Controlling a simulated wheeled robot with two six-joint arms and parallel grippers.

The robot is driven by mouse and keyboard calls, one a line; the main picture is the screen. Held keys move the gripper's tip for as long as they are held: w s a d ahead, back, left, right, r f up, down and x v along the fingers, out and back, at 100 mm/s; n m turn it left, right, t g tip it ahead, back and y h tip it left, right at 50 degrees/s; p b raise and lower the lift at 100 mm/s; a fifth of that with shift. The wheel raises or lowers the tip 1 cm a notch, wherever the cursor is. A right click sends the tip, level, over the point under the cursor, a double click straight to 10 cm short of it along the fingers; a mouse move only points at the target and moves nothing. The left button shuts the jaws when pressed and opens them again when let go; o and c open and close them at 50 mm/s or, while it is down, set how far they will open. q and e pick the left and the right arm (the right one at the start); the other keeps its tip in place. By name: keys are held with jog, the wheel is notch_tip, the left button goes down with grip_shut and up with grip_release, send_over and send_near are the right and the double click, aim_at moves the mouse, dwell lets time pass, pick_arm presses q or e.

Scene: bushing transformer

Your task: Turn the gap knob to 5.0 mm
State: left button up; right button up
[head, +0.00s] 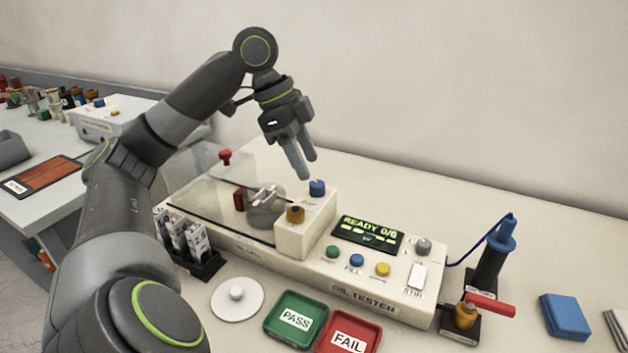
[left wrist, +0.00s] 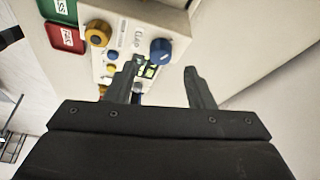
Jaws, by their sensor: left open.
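The oil tester (head: 390,290) is a cream box on the bench, with a raised block (head: 307,237) on its top. A blue knob (head: 317,188) and an orange-brown knob (head: 295,214) sit on this block. In the wrist view the blue knob lies ahead between the fingertips (left wrist: 162,72). My right gripper is not in view.
The tester's display (head: 368,235) reads READY. A clear cover (head: 210,175) stands left of the block. Coloured buttons, a grey knob (head: 424,246) and a white switch (head: 417,277) lie right. Green PASS (head: 296,319) and red FAIL (head: 349,332) trays sit in front.

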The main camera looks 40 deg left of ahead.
aim_at(316, 183)
pick_arm(q)
jog(key=shift+x, duration=2.4)
jog(key=shift+r, duration=0.1)
jog(key=c, duration=1)
